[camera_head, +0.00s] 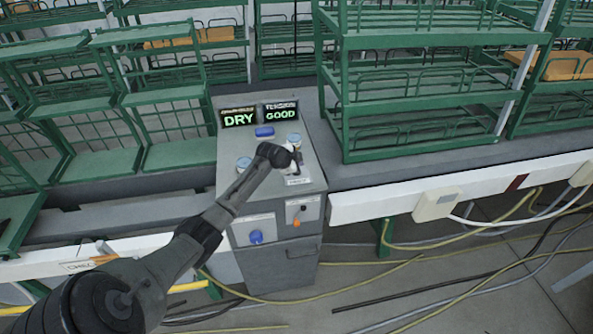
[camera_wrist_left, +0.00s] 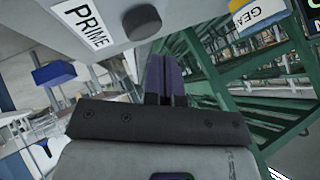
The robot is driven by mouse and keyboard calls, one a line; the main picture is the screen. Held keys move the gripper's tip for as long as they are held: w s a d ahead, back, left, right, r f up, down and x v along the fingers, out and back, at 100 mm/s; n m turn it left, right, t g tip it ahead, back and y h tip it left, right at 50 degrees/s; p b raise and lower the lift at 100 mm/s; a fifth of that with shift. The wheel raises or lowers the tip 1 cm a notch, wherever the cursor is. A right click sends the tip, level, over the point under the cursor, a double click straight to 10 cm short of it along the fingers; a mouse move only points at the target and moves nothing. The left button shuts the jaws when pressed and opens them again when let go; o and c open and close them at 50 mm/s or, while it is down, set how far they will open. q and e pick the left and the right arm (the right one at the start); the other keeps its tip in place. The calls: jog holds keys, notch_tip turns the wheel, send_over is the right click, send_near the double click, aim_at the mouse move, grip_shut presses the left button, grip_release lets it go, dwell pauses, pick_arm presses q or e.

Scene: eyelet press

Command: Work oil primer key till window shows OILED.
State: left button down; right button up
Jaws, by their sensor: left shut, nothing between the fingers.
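The grey control box (camera_head: 262,185) stands at the centre of the head view. One of its two windows (camera_head: 239,118) reads DRY in green; the other (camera_head: 280,115) reads GOOD. My left arm reaches over the box top, and its gripper (camera_head: 297,160) is near the right side of the panel. In the left wrist view, the shut, empty gripper fingers (camera_wrist_left: 166,80) point towards a dark round key (camera_wrist_left: 142,22) beside a label (camera_wrist_left: 84,22) reading PRIME. I cannot tell whether the fingertips touch it. My right gripper is not in view.
A blue block (camera_head: 264,131) and round dials (camera_head: 294,139) sit on the box top. A blue knob (camera_head: 256,237) and an orange-tipped lever (camera_head: 297,222) are on its front. Green racks (camera_head: 420,90) stand close at the right. Cables (camera_head: 430,285) lie on the floor.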

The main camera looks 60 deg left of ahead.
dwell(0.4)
pick_arm(q)
jog(key=shift+f, duration=0.45)
dwell(0.4)
jog(key=shift+f+b, duration=0.45)
jog(key=shift+f, duration=0.1)
jog(key=shift+r, duration=0.1)
dwell(0.6)
jog(key=shift+r+p, duration=0.65)
jog(key=shift+p, duration=0.1)
jog(key=shift+r, duration=0.2)
jog(key=shift+r+p, duration=0.15)
jog(key=shift+p, duration=0.2)
